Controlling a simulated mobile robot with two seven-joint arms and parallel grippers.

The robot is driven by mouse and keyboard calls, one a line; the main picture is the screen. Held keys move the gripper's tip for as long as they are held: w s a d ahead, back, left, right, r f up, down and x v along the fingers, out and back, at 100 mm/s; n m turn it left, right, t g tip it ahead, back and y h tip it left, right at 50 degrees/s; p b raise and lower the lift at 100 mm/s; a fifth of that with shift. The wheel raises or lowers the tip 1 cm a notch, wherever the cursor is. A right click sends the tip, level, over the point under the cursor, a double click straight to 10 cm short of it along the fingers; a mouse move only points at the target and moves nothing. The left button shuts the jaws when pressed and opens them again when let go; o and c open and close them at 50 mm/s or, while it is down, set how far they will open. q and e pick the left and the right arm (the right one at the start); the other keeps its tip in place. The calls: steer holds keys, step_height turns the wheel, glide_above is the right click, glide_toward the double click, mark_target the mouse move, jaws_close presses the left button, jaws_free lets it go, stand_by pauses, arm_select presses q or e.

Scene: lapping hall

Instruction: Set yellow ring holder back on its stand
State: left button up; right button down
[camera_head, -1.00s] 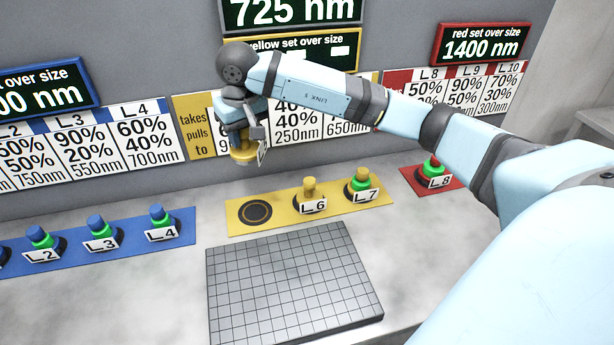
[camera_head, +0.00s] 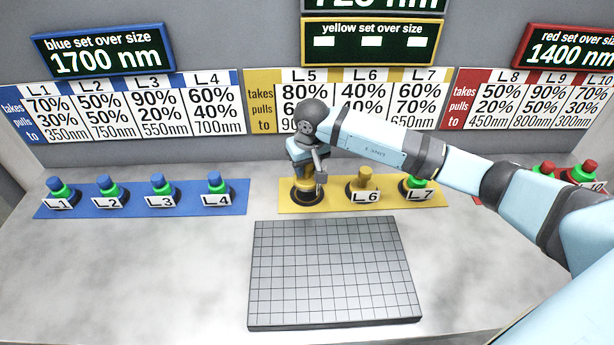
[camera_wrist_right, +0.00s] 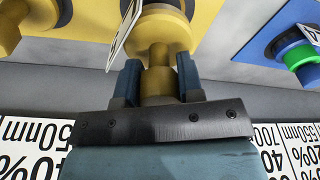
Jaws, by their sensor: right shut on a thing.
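The yellow ring holder (camera_head: 301,175) is upright at the left end of the yellow strip (camera_head: 340,203). Its knob (camera_wrist_right: 158,84) shows in the wrist view between the fingers, with a white label plate beside it. My right gripper (camera_head: 306,164) comes down from above and is shut on that knob; its fingers (camera_wrist_right: 158,76) clasp both sides. The dark round stand (camera_head: 308,197) is directly under the holder and partly covered. I cannot tell whether the holder touches it. My left gripper is not in view.
Holder L6 (camera_head: 365,180) and holder L7 (camera_head: 416,185) stand to the right on the same strip. Several blue-topped holders stand on the blue strip (camera_head: 140,210) at left. A gridded grey plate (camera_head: 335,270) lies in front. The sign wall rises close behind.

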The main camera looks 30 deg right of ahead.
mark_target(307, 176)
steer(key=shift+f, duration=1.95)
steer(key=shift+f, duration=0.1)
steer(key=c, duration=0.8)
jaws_free()
steer(key=shift+f, duration=0.1)
steer(key=shift+o, duration=0.2)
step_height(307, 176, up, 12)
steer(key=s, duration=0.2)
